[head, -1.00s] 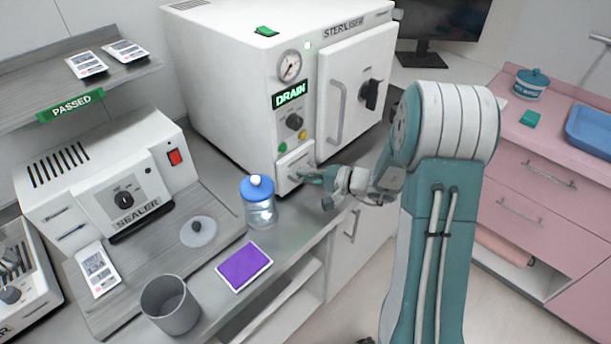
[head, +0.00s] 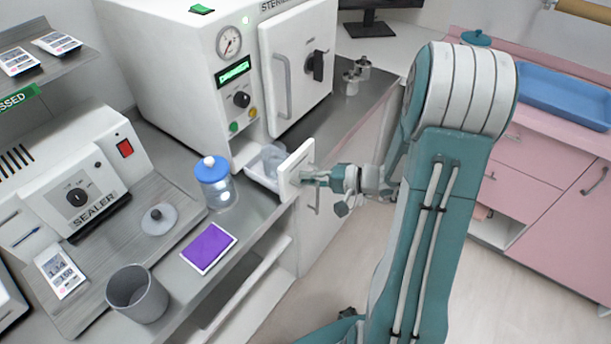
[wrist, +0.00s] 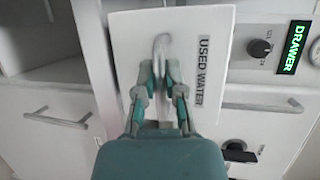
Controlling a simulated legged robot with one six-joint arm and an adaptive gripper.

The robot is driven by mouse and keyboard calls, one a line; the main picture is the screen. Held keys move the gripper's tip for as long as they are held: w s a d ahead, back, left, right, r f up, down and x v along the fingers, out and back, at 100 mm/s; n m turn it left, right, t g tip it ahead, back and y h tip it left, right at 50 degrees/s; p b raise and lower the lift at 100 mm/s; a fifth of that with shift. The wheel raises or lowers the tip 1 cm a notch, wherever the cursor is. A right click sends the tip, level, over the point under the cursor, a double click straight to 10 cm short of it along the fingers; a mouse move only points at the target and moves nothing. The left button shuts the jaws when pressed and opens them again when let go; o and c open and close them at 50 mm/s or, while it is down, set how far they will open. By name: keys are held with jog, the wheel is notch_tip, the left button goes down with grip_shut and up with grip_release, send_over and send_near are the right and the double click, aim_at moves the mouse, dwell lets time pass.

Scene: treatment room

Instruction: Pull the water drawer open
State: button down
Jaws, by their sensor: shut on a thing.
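The water drawer (head: 293,172) is a small white drawer low on the front of the white steriliser (head: 205,70). It stands well out of the body, and its translucent tray (head: 264,165) shows behind the front panel. In the wrist view its front (wrist: 199,40) reads "USED WATER". My gripper (head: 308,178) is at the drawer front. In the wrist view my gripper (wrist: 162,75) has its two teal fingers shut on the pale upright handle (wrist: 162,48). The green display (head: 232,71) on the steriliser reads "DRAWER" in the wrist view.
A blue-lidded jar (head: 216,190) stands on the counter just left of the drawer. A purple packet (head: 208,247) and a grey cup (head: 137,295) lie nearer. The sealer (head: 75,185) is at left. Open floor (head: 335,265) lies in front of the counter.

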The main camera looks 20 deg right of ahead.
jog(key=shift+a+f, duration=0.15)
jog(key=shift+f, duration=0.05)
jog(key=c, duration=0.7)
grip_release()
jog(key=shift+r, duration=0.1)
jog(key=v, duration=1.2)
jog(key=shift+w+d, duration=0.1)
jog(key=shift+d, duration=0.1)
jog(key=shift+a, duration=0.1)
